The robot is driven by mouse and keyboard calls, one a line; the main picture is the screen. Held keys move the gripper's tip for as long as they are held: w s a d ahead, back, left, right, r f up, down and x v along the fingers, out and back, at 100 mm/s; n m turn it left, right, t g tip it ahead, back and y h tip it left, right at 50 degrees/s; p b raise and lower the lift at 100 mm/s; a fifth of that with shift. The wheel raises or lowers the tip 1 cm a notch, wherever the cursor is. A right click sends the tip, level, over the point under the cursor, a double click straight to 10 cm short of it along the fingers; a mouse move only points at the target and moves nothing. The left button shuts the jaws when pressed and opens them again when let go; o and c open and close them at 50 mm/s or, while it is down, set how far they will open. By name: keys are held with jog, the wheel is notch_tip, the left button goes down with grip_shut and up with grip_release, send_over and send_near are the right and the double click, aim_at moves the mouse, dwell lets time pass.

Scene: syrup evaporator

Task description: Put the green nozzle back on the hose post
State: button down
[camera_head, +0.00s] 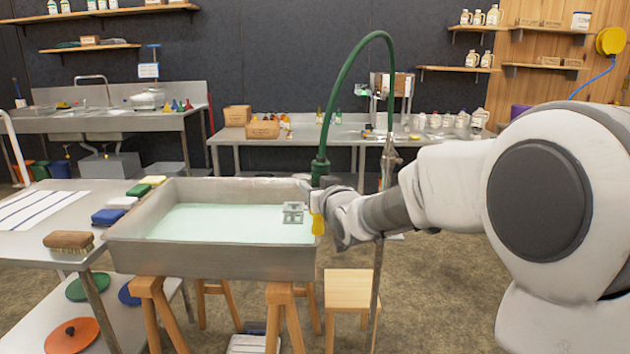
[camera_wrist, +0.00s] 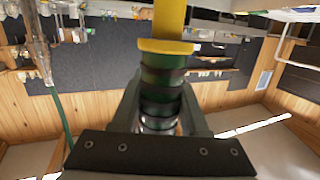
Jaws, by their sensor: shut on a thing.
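The green nozzle (camera_head: 320,170) hangs at the end of a green hose (camera_head: 345,65) that arches up and over to the right. Its yellow tip (camera_head: 318,222) points down beside the right end of the evaporator pan. My gripper (camera_head: 322,197) is shut around the nozzle, with the fingers partly hidden by it. In the wrist view the nozzle's green body (camera_wrist: 162,80) and yellow collar stand between my fingers (camera_wrist: 160,105). The hose post (camera_head: 390,158), a thin metal pole, stands right of the nozzle, apart from it, partly behind my arm; it also shows in the wrist view (camera_wrist: 38,42).
The metal pan (camera_head: 210,262) of pale liquid rests on wooden trestles, with a small clear block (camera_head: 293,212) near its right end. A wooden stool (camera_head: 350,289) stands below. A side table (camera_head: 30,245) with sponges and a brush (camera_head: 69,241) is at left.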

jog(key=shift+r, duration=0.1)
jog(key=shift+f, duration=0.25)
dwell(0.4)
dwell(0.3)
jog(key=w+d+p, duration=0.2)
jog(key=d+p, duration=0.3)
jog(key=d, duration=0.3)
jog(key=w+d+p, duration=0.3)
jog(key=d+p, duration=0.1)
jog(key=d, duration=0.5)
jog(key=shift+w+p, duration=0.25)
jog(key=shift+p, duration=0.15)
dwell(0.4)
jog(key=shift+f, duration=0.15)
jog(key=shift+f+b, duration=0.75)
jog(key=shift+b, duration=0.05)
jog(key=shift+f+b, duration=1.7)
jog(key=shift+f, duration=0.5)
dwell(1.3)
